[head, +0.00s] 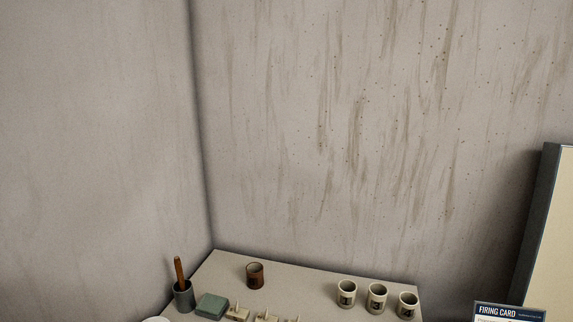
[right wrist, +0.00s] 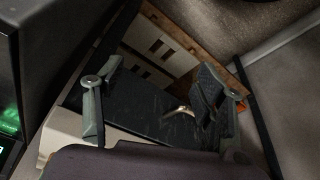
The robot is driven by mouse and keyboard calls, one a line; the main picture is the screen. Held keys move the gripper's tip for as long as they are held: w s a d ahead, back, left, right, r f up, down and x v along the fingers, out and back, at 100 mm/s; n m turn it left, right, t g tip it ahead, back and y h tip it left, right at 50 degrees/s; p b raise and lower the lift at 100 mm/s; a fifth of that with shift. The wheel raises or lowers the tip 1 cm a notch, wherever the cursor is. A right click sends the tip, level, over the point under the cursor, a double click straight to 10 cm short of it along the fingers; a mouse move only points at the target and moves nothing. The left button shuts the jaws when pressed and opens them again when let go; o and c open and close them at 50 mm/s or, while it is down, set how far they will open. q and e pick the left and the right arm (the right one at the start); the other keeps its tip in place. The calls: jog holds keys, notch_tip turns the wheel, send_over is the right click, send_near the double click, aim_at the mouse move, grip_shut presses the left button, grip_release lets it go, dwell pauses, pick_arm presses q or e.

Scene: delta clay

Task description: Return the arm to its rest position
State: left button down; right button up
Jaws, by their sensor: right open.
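My right gripper (right wrist: 160,98) shows in the right wrist view with its two fingers spread wide apart. I see nothing held between them. A dark flat surface lies behind the fingers, with a small pale curved thing (right wrist: 178,112) on it near the right finger; I cannot tell what it is. Neither of my arms shows in the head view, and my left gripper is in neither view.
A table (head: 320,276) stands in the wall corner in the head view. It bears a brown cup (head: 255,275), several numbered cups (head: 377,298), a green block (head: 211,306) and a dark pot (head: 183,297). A firing card (head: 508,312) is at lower right. A black box (right wrist: 45,65) stands left in the wrist view.

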jog(key=s+f, duration=0.4)
jog(key=f, duration=0.6)
jog(key=s+d+f+g, duration=0.1)
jog(key=s+f, duration=0.3)
jog(key=f, duration=0.6)
jog(key=s+f, duration=0.5)
jog(key=f, duration=0.5)
jog(key=shift+d+f+g, duration=0.2)
jog(key=shift+d+g, duration=0.2)
jog(key=s+f, duration=0.1)
jog(key=s, duration=0.1)
jog(key=s+d+f, duration=0.1)
jog(key=s, duration=0.1)
jog(key=s+f, duration=0.1)
jog(key=s, duration=0.2)
jog(key=shift+d+f, duration=0.2)
jog(key=shift+f, duration=0.1)
